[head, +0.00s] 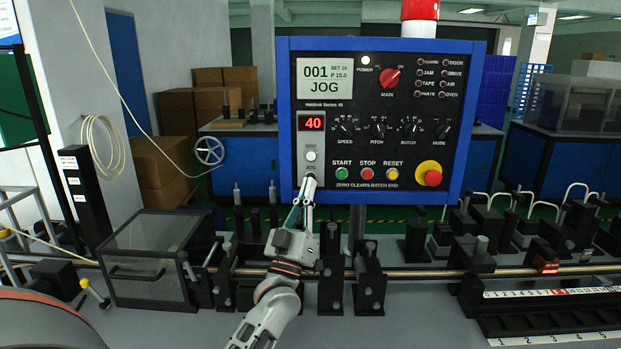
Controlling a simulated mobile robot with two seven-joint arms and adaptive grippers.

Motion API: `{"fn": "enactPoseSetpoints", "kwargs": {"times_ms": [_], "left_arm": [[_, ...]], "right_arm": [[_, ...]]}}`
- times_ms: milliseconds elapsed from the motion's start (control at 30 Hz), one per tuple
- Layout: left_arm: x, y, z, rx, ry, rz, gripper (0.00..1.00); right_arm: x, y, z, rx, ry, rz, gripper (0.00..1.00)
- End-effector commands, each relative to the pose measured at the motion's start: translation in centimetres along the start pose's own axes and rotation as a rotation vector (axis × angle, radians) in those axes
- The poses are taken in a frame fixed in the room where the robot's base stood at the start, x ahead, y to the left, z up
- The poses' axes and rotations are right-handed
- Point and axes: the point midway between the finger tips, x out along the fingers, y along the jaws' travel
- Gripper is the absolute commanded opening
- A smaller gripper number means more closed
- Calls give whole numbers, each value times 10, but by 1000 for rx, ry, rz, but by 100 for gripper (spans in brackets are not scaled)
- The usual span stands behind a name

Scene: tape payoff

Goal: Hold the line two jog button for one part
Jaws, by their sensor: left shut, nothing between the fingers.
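A blue-framed control panel (384,119) stands upright in the middle of the head view. Its screen (324,81) reads 001, SET 10, P 15.0 and JOG. A small red display (311,123) below it reads 40. A white round button (311,155) sits under the ZERO label. The JOG label is just below that button. My left gripper (309,182) is shut and empty, its fingertips pointing up at the panel just below that label. The fingertips cover the spot where the jog button would be, so I cannot tell whether they press it. My right gripper is out of view.
START (341,173), STOP (367,174) and RESET (397,173) buttons sit right of my fingertips, with a red emergency knob (433,178) beyond. Below runs a rail (412,273) with black fixtures. A clear-topped box (151,259) stands left. A ruler strip (549,293) lies right.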

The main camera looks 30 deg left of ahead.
Motion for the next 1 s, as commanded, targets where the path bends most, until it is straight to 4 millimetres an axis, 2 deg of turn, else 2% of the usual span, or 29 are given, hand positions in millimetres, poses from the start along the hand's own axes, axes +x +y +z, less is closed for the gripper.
{"fn": "enactPoseSetpoints", "kwargs": {"times_ms": [267, 733, 1000], "left_arm": [[0, 2, -2, -5, 2, 1, 0], [-28, 22, -22, -7, 3, 2, 0], [-34, 27, -27, -6, 4, 2, 0]], "right_arm": [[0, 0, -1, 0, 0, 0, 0], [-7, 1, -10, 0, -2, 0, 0], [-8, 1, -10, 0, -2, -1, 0]]}}
